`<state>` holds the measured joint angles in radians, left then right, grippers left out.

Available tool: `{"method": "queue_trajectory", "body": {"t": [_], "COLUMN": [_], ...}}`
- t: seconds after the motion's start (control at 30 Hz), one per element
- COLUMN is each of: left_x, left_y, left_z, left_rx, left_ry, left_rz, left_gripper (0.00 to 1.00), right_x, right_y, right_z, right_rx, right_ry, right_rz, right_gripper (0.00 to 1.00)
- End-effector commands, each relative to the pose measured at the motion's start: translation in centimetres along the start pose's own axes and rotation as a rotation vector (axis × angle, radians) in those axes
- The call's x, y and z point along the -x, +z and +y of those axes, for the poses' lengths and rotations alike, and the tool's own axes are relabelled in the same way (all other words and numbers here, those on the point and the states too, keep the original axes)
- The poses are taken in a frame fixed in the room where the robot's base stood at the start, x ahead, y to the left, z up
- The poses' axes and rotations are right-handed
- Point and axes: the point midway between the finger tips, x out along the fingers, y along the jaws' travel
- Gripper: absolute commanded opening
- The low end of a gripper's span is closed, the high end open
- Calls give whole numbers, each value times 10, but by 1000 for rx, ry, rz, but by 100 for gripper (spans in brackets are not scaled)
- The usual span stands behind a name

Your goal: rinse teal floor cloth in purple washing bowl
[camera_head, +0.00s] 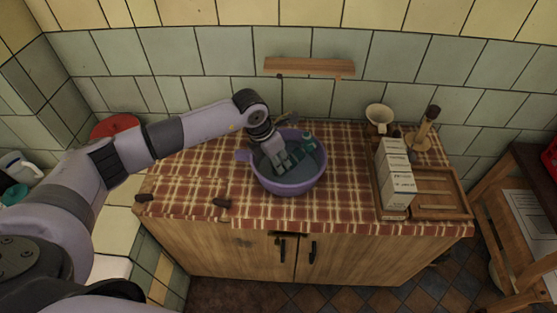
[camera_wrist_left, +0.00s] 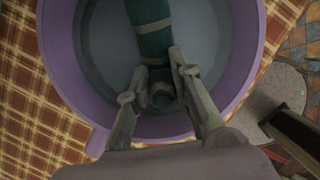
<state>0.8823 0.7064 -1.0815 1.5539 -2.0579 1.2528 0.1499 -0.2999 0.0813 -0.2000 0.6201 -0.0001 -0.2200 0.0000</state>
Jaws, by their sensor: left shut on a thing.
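The purple washing bowl (camera_head: 262,181) stands on the checked cloth of the cabinet top, with greyish water inside. My left gripper (camera_head: 284,163) reaches down into the bowl and is shut on the teal floor cloth (camera_head: 308,139). In the left wrist view the bowl's purple rim (camera_wrist_left: 61,60) surrounds the scene. There the cloth (camera_wrist_left: 151,40) is a rolled teal shape with pale bands, its near end between the fingertips of my left gripper (camera_wrist_left: 160,90). How deep the cloth sits in the water is hard to tell. My right gripper is not in view.
A cream cup (camera_head: 378,115) and a wooden stand (camera_head: 426,130) are behind. A wooden shelf (camera_head: 309,67) is on the wall. The cloth-covered top left of the bowl is mostly clear.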

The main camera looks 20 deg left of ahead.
Motion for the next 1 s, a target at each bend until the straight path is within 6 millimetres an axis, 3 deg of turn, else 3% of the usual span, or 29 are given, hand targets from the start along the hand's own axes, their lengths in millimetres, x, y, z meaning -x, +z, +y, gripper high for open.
{"method": "queue_trajectory", "body": {"t": [0.27, 1.0], "left_x": [6, 70], "left_y": [2, 22], "left_z": [0, -4], "left_rx": [0, 0], "left_ry": [0, 1], "left_rz": [-2, -2], "left_gripper": [0, 0], "right_x": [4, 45], "right_y": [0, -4], "right_z": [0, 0], "right_rx": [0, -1], "right_ry": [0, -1], "right_rz": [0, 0], "right_gripper": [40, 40]}}
